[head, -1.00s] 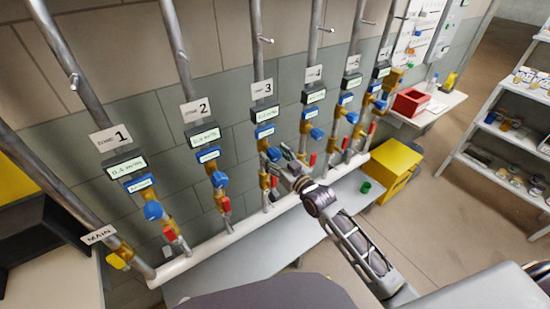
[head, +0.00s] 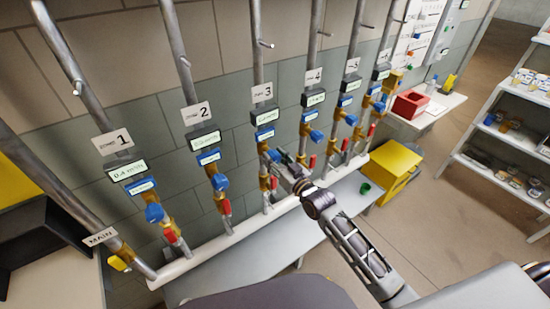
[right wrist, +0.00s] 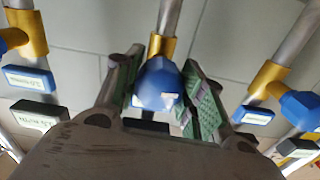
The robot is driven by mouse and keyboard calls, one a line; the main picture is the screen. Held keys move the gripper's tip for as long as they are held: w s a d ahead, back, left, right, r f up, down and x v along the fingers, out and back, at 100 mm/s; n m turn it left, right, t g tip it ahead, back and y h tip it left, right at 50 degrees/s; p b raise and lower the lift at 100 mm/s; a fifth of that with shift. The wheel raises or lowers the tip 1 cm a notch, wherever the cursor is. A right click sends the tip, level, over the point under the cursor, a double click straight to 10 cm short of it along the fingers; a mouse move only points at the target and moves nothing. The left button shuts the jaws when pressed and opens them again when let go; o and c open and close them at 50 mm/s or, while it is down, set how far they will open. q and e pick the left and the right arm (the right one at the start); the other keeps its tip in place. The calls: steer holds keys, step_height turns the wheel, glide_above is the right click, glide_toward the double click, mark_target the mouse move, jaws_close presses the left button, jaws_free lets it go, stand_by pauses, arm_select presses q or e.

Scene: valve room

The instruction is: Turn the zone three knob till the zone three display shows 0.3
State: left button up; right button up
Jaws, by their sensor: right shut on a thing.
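The zone three knob is blue and shows in the right wrist view (right wrist: 157,84), between the two green-padded fingers of my right gripper (right wrist: 163,92). In the head view my right gripper (head: 283,160) is at the zone three pipe, shut on the knob (head: 273,155), which it partly hides. The zone three display (head: 267,116) is the dark box with a pale screen above, under the "ZONE 3" sign (head: 262,92). Its digits are too small to read. My left gripper is not in view.
Neighbouring blue knobs stand close by, zone two (head: 220,182) on the left and zone four (head: 317,136) on the right. Red-handled valves sit below the knobs, above a white horizontal pipe (head: 236,236). A grey bench (head: 250,258) runs beneath, with a green cup (head: 365,188).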

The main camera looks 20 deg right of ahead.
steer(key=shift+r+m+p, duration=0.15)
steer(key=shift+m+p, duration=0.25)
steer(key=shift+m, duration=0.1)
steer(key=shift+m+p, duration=0.75)
steer(key=shift+m, duration=0.35)
steer(key=o, duration=0.6)
steer(key=shift+c, duration=0.2)
steer(key=o, duration=0.5)
steer(key=shift+c, duration=0.2)
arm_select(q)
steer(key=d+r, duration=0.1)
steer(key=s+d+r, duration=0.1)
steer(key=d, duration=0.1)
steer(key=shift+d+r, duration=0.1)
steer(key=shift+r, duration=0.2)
